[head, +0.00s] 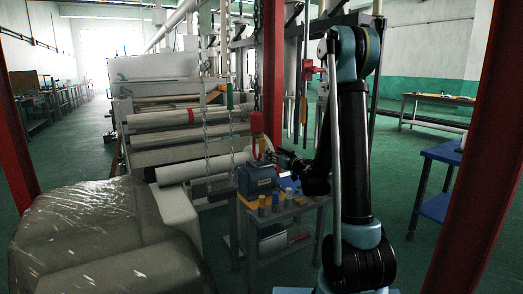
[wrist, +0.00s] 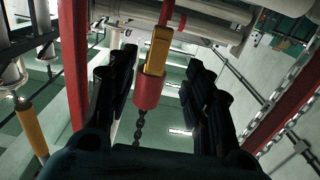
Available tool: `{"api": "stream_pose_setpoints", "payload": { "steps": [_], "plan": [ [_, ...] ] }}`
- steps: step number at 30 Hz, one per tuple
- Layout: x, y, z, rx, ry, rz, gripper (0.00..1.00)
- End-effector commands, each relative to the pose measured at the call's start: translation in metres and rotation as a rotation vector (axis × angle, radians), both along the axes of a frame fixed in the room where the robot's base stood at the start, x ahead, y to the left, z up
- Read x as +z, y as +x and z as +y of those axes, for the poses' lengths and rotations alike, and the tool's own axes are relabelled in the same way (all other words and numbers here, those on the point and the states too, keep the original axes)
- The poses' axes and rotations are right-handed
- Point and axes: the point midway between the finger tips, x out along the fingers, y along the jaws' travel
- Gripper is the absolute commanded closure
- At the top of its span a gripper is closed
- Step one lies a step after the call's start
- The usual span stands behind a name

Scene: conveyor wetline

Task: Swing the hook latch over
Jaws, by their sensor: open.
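A red and yellow hanging piece (wrist: 149,88), perhaps the hook latch, shows in the wrist view, with a chain at one end and a red stem at the other. My gripper (wrist: 164,68) is open, with its dark fingers on either side of this piece. I see no clear contact, and the depth between them is hard to judge. In the head view a red piece (head: 257,122) hangs on a chain above a blue box, and my gripper (head: 270,154) is close below and right of it. The fingertips are small and dark there.
The blue box (head: 257,179) stands on a grey cart (head: 283,214) with several small coloured cylinders. A roller machine (head: 185,118) stands behind. Another chain (head: 205,110) hangs left. Red posts (head: 273,65) and a plastic-wrapped bulk (head: 95,235) bound the space. Green floor is open at right.

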Motion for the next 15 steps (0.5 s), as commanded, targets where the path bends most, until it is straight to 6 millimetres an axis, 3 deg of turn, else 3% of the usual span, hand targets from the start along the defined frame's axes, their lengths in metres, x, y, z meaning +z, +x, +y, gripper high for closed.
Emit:
{"api": "stream_pose_setpoints", "payload": {
  "steps": [15],
  "plan": [
    [0.0, 0.074, 0.051, 0.001, 0.0, 0.0, 0.53]
  ]
}}
